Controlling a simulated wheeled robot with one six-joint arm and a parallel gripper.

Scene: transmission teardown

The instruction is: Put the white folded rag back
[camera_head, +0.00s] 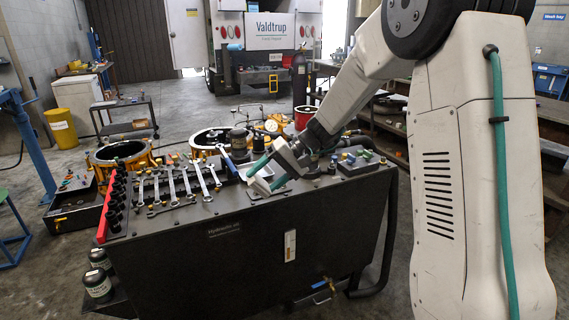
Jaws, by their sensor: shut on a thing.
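My gripper (271,176) reaches down over the right-centre part of the dark workbench (215,268).
Several wrenches (172,187) lie left of the rag, beside a red rail with black sockets (115,203). A blue-handled tool (228,160) is close left of my gripper. Small fittings (358,160) crowd the bench's right end. Orange-rimmed housings (122,152) stand behind.

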